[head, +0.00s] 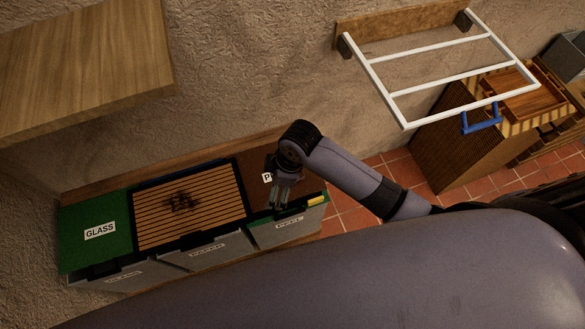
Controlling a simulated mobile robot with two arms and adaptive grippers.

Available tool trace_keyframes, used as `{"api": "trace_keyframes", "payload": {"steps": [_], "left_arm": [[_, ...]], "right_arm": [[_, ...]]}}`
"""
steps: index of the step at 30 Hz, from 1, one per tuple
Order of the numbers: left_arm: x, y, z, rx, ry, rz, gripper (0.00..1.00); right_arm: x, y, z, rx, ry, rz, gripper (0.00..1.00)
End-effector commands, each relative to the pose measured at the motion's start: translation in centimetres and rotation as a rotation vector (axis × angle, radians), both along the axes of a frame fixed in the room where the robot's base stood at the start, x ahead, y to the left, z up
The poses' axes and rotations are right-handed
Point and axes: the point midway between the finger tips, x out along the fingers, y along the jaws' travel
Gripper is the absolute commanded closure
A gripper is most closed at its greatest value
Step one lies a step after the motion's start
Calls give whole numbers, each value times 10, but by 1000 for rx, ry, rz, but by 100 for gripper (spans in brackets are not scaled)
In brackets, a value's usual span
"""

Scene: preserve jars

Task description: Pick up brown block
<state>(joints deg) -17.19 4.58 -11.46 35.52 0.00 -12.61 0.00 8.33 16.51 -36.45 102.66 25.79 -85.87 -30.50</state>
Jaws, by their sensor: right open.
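My right gripper (280,200) points down over the right end of the bin row, above the dark brown bin top (257,196). Its fingers are apart, and I see nothing between them. I cannot make out a separate brown block; the gripper and wrist cover part of that top. My left gripper does not show.
The bin row has a green lid (83,250) marked GLASS and a slatted lid (211,222) with a dark stain. A small yellow piece (318,201) lies at the right end. A white wall rack (437,63) and wooden cabinet (446,139) stand right; a wooden shelf (85,60) juts out upper left.

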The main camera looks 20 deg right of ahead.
Motion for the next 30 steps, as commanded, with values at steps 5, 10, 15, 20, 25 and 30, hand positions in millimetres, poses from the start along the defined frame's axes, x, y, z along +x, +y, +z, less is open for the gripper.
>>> {"api": "trace_keyframes", "payload": {"steps": [5,10,15,20,25,30], "left_arm": [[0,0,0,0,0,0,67],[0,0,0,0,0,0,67],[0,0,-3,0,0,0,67],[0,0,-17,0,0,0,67],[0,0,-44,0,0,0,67],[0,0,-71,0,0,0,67]], "right_arm": [[62,-34,-17,-144,17,261,6],[102,-74,-16,-234,40,369,6],[116,-91,-17,-263,49,398,6],[116,-91,-31,-263,50,399,6],[116,-91,-57,-263,49,399,6],[117,-91,-83,-263,48,397,6]]}}
